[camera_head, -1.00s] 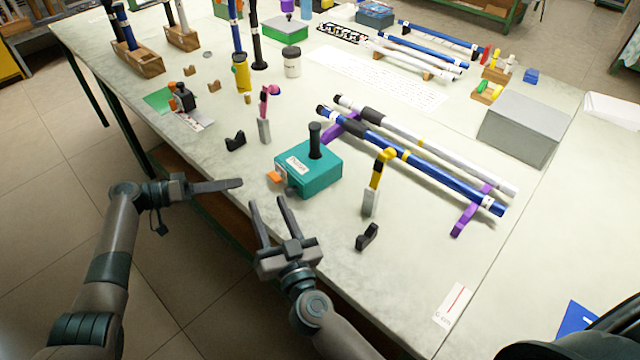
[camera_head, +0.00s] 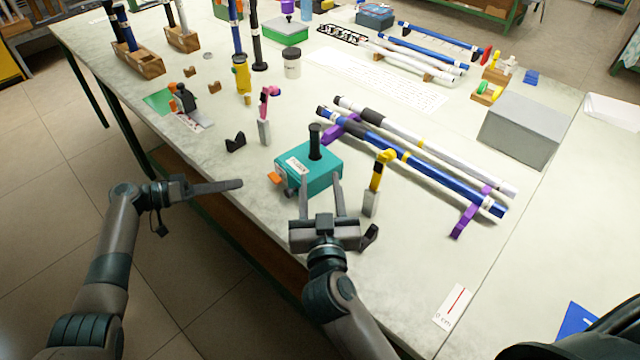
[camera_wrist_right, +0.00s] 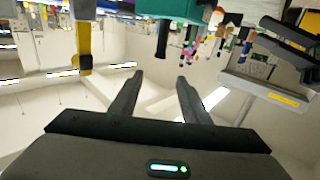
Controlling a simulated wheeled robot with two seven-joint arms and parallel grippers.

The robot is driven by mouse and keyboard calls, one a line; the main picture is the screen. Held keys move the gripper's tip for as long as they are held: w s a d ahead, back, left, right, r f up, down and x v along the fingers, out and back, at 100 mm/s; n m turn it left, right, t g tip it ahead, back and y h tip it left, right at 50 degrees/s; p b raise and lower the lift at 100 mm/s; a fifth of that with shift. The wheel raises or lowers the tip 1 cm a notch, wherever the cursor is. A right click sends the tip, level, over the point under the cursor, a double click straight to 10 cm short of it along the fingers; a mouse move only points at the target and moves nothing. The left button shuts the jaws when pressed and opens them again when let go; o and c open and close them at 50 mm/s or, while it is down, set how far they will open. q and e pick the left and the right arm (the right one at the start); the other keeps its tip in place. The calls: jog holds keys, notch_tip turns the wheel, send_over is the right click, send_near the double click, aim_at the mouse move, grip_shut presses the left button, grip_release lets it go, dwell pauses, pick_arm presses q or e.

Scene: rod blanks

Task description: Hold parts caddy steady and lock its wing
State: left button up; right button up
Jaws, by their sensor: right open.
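The parts caddy (camera_head: 318,181) is a teal box with an upright black handle (camera_head: 315,140) and a white label, standing near the table's front edge. An orange wing (camera_head: 274,178) sticks out at its left front side. My right gripper (camera_head: 320,180) is open and empty, its two fingers overlapping the caddy's front in the head view; contact cannot be told. In the right wrist view the fingers (camera_wrist_right: 160,77) are apart with nothing between them, and the caddy (camera_wrist_right: 190,9) is at the top. My left gripper (camera_head: 222,186) is off the table's front edge, left of the caddy, seen edge-on.
A yellow-topped tool (camera_head: 377,175) stands right of the caddy, close to my right gripper. A pink-topped tool (camera_head: 265,115) and a black holder (camera_head: 236,142) stand behind left. Blue (camera_head: 430,170) and white rods lie on purple supports behind right.

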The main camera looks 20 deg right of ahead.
aim_at(315, 131)
jog(key=shift+w, duration=0.1)
jog(key=x, duration=1.7)
jog(key=shift+w, duration=0.1)
grip_shut()
